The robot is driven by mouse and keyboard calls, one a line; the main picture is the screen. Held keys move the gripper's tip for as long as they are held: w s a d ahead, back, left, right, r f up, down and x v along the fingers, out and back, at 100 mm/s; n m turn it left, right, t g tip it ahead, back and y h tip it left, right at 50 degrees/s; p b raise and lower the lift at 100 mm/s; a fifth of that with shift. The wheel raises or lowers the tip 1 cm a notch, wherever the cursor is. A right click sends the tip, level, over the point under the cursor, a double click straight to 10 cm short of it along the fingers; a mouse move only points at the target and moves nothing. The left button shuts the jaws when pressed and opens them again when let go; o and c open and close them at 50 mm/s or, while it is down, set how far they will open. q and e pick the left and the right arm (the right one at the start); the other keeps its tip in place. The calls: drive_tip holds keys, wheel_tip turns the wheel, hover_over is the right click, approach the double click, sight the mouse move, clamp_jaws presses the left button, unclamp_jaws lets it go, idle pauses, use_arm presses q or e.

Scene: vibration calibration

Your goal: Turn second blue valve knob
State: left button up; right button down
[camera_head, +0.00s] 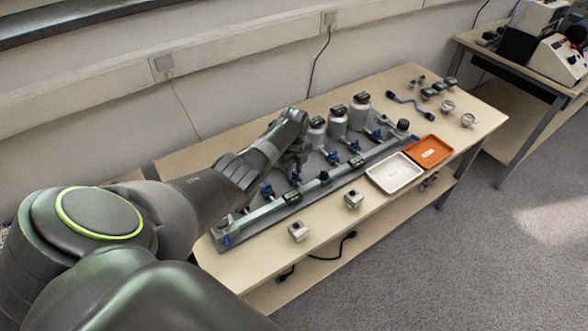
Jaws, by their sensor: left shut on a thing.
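A row of blue valve knobs runs along the grey manifold rail (262,217) on the table. One blue knob (266,190) shows left of my left gripper, and others show to its right, such as one blue knob (333,157) and another blue knob (355,147). My left gripper (294,173) points down at the second blue valve knob (296,179) from the left and is shut on it. The fingers and the arm hide most of that knob. My right gripper is not in view.
Grey canisters (337,122) stand behind the rail. A white tray (394,173) and an orange tray (429,151) lie at the front right. Small metal parts (353,199) sit near the front edge. A side bench (535,75) holds instruments.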

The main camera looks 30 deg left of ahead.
sight(294, 171)
use_arm(q)
drive_tip(key=shift+m, duration=0.5)
drive_tip(key=o, duration=1)
drive_tip(key=shift+r, duration=0.45)
wheel_tip(294, 171, up, 16)
drive_tip(key=shift+r, duration=0.25)
